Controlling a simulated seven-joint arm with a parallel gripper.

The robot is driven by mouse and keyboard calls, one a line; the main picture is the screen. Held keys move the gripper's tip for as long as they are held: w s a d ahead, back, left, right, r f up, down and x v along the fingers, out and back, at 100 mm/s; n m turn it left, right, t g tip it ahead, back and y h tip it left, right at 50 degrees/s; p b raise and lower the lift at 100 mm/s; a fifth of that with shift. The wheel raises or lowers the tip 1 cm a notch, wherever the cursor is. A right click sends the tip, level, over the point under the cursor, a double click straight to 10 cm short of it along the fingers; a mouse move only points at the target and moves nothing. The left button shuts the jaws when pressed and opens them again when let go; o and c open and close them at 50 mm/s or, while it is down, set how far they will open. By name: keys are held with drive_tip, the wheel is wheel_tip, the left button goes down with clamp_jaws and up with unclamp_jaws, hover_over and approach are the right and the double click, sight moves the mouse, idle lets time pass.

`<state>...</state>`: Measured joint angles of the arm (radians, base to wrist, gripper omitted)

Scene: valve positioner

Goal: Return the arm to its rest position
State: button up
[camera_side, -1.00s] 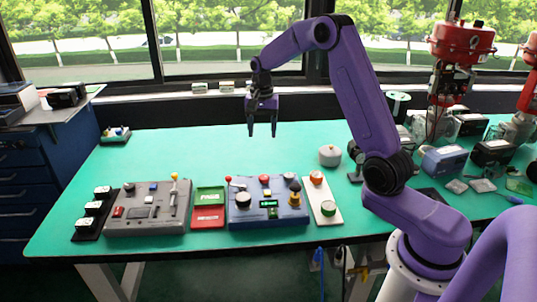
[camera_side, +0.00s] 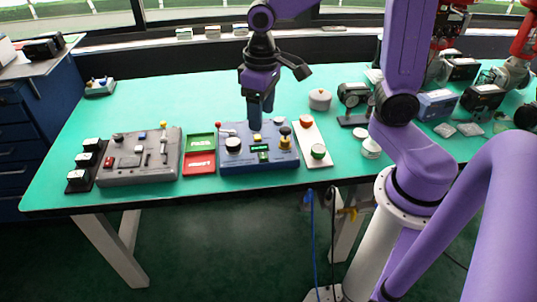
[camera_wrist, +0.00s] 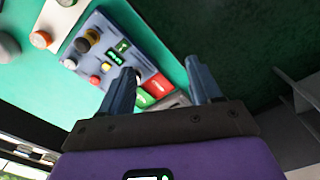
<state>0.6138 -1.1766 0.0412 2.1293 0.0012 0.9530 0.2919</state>
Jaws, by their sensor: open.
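My gripper (camera_side: 261,112) points down just behind or above the back edge of the blue control box (camera_side: 230,160) in the side view. I cannot tell whether the fingertips touch the box. In the wrist view the two fingers of my gripper (camera_wrist: 165,75) are spread apart with nothing between them. Beyond them the blue box (camera_wrist: 108,50) shows its knobs and a green display. My purple arm reaches in from the right in the side view, and its upper part is cut off by the top edge.
A grey control box (camera_side: 140,172), a green tray (camera_side: 200,140) and a red tray (camera_side: 199,163) lie left of the blue box. A white plate (camera_side: 314,142) with two buttons lies right. A round grey pot (camera_side: 319,99) stands behind.

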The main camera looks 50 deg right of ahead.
drive_tip(key=s+d+f+n, duration=0.1)
drive_tip(key=s+n, duration=0.8)
drive_tip(key=s, duration=0.9)
drive_tip(key=shift+d+n, duration=0.3)
drive_tip(key=shift+d, duration=0.15)
